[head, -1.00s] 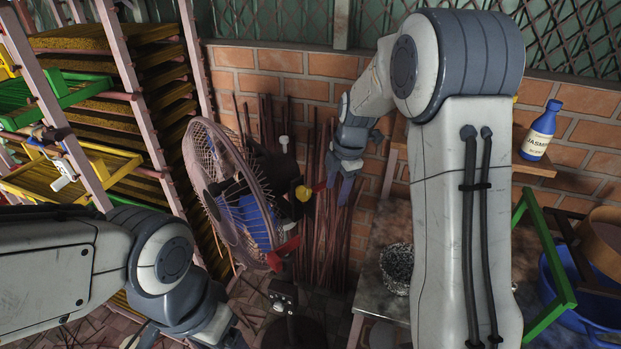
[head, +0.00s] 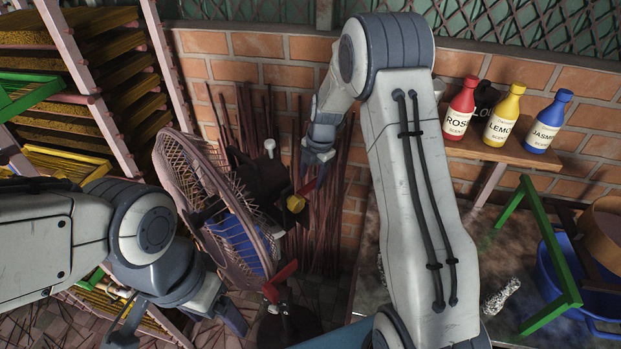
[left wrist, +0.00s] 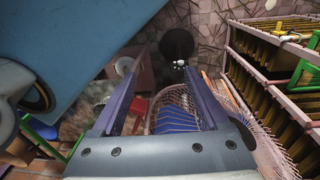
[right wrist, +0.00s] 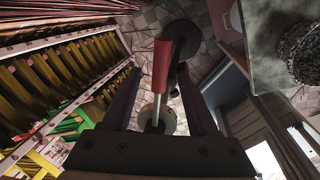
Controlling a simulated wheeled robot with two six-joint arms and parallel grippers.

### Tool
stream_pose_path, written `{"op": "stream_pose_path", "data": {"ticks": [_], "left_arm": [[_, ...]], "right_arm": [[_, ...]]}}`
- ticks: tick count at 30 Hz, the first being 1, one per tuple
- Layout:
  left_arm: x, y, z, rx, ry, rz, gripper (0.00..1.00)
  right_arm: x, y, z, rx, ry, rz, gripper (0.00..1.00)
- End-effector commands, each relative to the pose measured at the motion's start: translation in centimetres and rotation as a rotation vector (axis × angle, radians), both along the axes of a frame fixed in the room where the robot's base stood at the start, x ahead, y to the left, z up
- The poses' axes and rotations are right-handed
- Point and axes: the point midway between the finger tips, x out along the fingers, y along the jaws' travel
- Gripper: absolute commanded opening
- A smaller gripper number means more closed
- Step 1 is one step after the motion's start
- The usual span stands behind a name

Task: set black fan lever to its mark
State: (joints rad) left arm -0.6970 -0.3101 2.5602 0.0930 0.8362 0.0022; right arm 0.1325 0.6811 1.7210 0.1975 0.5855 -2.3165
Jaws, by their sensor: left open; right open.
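My right gripper (head: 317,178) is open beside the yellow knob. In the right wrist view, a red handle (right wrist: 162,65) on a pale rod appears between its fingers, apparently not gripped. My left gripper (head: 185,322) is open and empty, low beside the fan. The left wrist view shows the cage (left wrist: 175,115) beyond its fingers.
A drying rack (head: 85,90) with trays stands left of the fan. Thin sticks (head: 335,220) lean on the brick wall behind it. Red (head: 461,108), yellow (head: 504,115) and blue (head: 547,122) bottles stand on a shelf at right. A green frame (head: 515,215) is below them.

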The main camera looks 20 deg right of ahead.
Motion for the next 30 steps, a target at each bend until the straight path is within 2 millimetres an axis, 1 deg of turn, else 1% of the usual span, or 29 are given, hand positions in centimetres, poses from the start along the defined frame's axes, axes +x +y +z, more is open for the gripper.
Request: {"op": "stream_pose_path", "data": {"ticks": [1, 6, 10, 17, 18, 20, 21, 22, 30], "left_arm": [[0.0, 0.0, 0.5, 0.0, 0.0, 0.0, 0.78], [0.0, 0.0, 1.0, 0.0, 0.0, 0.001, 0.78], [0.0, 0.0, 1.0, 0.0, 0.0, 0.001, 0.78], [0.0, 0.0, 1.0, 0.0, 0.0, 0.001, 0.78], [0.0, 0.0, 1.0, 0.0, 0.0, 0.001, 0.78], [0.0, 0.0, 1.0, 0.0, 0.0, 0.001, 0.78], [0.0, 0.0, 1.0, 0.0, 0.0, 0.0, 0.78], [0.0, 0.0, 1.0, 0.0, 0.0, 0.001, 0.78], [0.0, 0.0, 1.0, 0.0, 0.0, 0.001, 0.78]], "right_arm": [[0.0, 0.1, -0.7, 0.001, 0.005, 0.0, 0.59], [0.4, 0.2, -2.5, 0.0, 0.001, 0.0, 0.59], [0.5, 0.1, -3.0, 0.0, -0.001, -0.001, 0.59], [0.5, 0.0, -3.0, -0.001, -0.002, -0.003, 0.59], [0.5, 0.0, -3.0, -0.001, -0.002, -0.003, 0.44], [0.5, 0.0, -3.0, 0.0, -0.001, -0.004, 0.21], [0.5, 0.0, -3.0, 0.0, -0.001, -0.004, 0.06], [0.5, 0.0, -3.0, 0.0, -0.001, -0.004, 0.0], [0.5, 0.0, -3.0, -0.001, -0.001, -0.004, 0.0]]}}
